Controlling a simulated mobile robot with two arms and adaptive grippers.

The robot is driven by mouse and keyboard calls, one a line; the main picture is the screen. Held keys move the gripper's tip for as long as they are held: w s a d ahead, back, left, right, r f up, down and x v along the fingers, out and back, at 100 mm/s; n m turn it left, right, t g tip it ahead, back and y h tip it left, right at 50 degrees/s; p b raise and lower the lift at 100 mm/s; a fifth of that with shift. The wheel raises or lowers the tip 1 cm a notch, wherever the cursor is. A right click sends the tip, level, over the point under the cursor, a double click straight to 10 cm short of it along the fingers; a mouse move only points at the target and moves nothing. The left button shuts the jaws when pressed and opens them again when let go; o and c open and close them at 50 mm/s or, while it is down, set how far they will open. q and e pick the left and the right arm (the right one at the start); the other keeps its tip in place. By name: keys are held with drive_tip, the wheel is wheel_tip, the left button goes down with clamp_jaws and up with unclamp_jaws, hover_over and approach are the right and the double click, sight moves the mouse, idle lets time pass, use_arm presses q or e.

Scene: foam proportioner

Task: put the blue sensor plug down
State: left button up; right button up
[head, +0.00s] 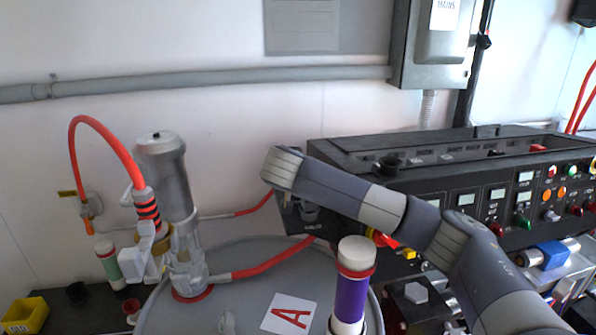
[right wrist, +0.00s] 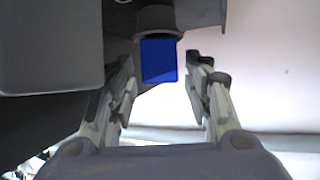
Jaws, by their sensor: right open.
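The blue sensor plug (right wrist: 159,60) shows in the right wrist view as a blue block against a round dark grey fitting (right wrist: 157,20) at the top of the picture. My right gripper (right wrist: 162,75) is open, with one finger on each side of the plug. Gaps show between the plug and both fingers. In the head view my right arm reaches in from the right across the black control panel, and its gripper is hidden there. I cannot make out the plug in the head view. My left gripper is not in view.
A grey drum (head: 245,262) with a pump (head: 172,185) and red hoses stands at front left. A purple cylinder (head: 351,298) is at the front. The control panel (head: 450,175) fills the right. A yellow bin (head: 25,315) is at lower left. A blue block (head: 553,255) sits at far right.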

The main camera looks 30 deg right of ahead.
drive_tip(key=shift+r, duration=0.35)
drive_tip(key=b+v, duration=0.3)
drive_tip(key=v, duration=0.8)
drive_tip(key=shift+s+a+r, duration=0.15)
drive_tip(key=shift+s+a, duration=0.1)
drive_tip(key=shift+s, duration=0.05)
